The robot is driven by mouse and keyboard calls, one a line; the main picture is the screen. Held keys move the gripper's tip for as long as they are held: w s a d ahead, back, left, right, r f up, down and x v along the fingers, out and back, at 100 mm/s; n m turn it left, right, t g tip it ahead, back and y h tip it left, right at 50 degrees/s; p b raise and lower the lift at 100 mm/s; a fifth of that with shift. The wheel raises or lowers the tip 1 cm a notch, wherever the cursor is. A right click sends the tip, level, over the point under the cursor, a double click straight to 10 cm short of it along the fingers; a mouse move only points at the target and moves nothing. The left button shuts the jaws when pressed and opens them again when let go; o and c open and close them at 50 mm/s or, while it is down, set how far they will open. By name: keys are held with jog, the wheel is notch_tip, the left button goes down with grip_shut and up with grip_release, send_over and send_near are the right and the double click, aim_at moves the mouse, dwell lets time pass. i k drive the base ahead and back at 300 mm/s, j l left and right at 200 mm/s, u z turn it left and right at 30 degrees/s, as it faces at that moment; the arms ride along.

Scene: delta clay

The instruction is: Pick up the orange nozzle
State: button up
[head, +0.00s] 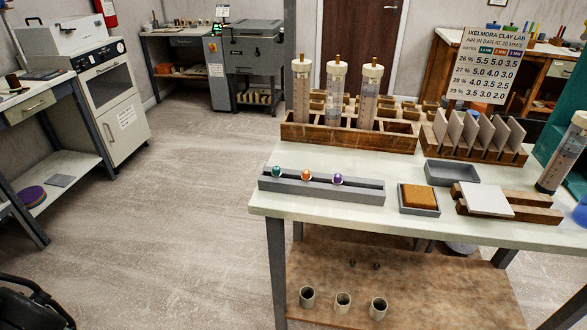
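The orange nozzle (306,174) is a small rounded piece with a pale front. It sits in the middle of a row of three in a long grey rack (345,191) near the left front edge of the table. A teal nozzle (277,171) is on its left and a purple nozzle (337,179) on its right, each a short gap away. I cannot make out my gripper in this view, and nothing covers the orange nozzle.
Behind the rack, a wooden block (300,134) holds tall clear cylinders. To the right are a sponge tray (419,209), an empty grey tray (452,171) and a white tile (487,199) on wooden bars. Open floor (190,215) lies left of the table (320,216).

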aim_at(306, 177)
jog(key=i+j+z, duration=0.15)
jog(key=z, duration=0.2)
jog(key=i+j+z, duration=0.45)
jog(key=z, duration=0.25)
